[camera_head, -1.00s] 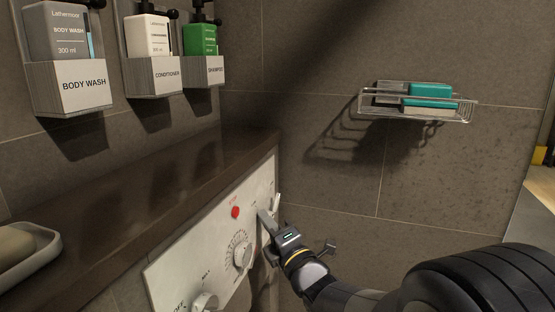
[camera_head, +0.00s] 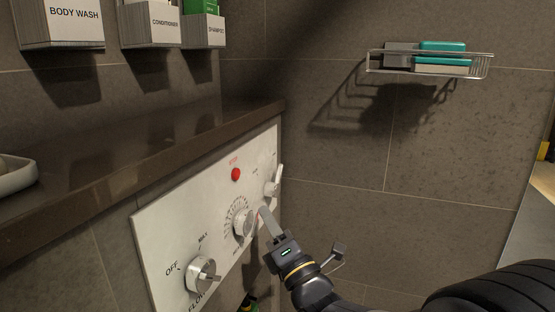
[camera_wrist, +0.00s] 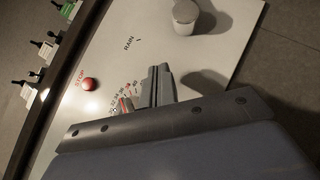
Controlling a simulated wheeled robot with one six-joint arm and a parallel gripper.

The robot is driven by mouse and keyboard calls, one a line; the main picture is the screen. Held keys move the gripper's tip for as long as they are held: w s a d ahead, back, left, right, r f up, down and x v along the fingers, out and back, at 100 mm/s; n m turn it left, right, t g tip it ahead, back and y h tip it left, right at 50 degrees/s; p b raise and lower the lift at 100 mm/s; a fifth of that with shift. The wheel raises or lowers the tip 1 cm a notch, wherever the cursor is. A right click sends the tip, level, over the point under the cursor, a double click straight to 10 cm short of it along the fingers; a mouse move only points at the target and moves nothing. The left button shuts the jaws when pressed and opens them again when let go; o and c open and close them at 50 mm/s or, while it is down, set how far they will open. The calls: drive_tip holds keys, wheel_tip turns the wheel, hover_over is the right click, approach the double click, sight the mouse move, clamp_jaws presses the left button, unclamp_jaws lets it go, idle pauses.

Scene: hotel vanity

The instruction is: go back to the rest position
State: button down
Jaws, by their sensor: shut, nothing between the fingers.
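My gripper (camera_head: 267,222) is in front of the white control panel (camera_head: 165,232), near its right side, with its fingers together and nothing between them. In the wrist view the shut fingers (camera_wrist: 158,88) point over the panel, just beside the printed dial scale. I cannot tell whether they touch the panel. The panel carries a flow knob (camera_head: 203,274), a dial (camera_head: 240,222), a red stop button (camera_head: 236,174) and a lever-like knob (camera_head: 273,184) at its right end, which also shows in the wrist view (camera_wrist: 186,17).
A dark ledge (camera_head: 120,150) runs above the panel, with a soap dish (camera_head: 18,176) at its left. Dispensers (camera_head: 75,25) hang on the left wall. A wire rack (camera_head: 430,67) with boxes is on the back wall. Open space lies right of the panel.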

sight(258, 186)
drive_tip(key=shift+s+d+f, duration=0.15)
drive_tip(key=shift+s+d, duration=0.05)
drive_tip(key=shift+s, duration=0.1)
drive_tip(key=w+r, duration=0.2)
drive_tip(key=shift+w+a+r+p, duration=0.15)
drive_tip(key=shift+w+r+p, duration=0.1)
drive_tip(key=shift+w+p, duration=0.1)
drive_tip(key=shift+w+a+r+m+p, duration=0.2)
drive_tip(key=shift+r+m+p, duration=0.15)
drive_tip(key=shift+p, duration=0.6)
drive_tip(key=shift+w+a+r+m+g+h+p, duration=0.1)
drive_tip(key=shift+w+r+m+g+h+p, duration=0.2)
drive_tip(key=shift+g+p, duration=0.65)
drive_tip(key=shift+f, duration=0.15)
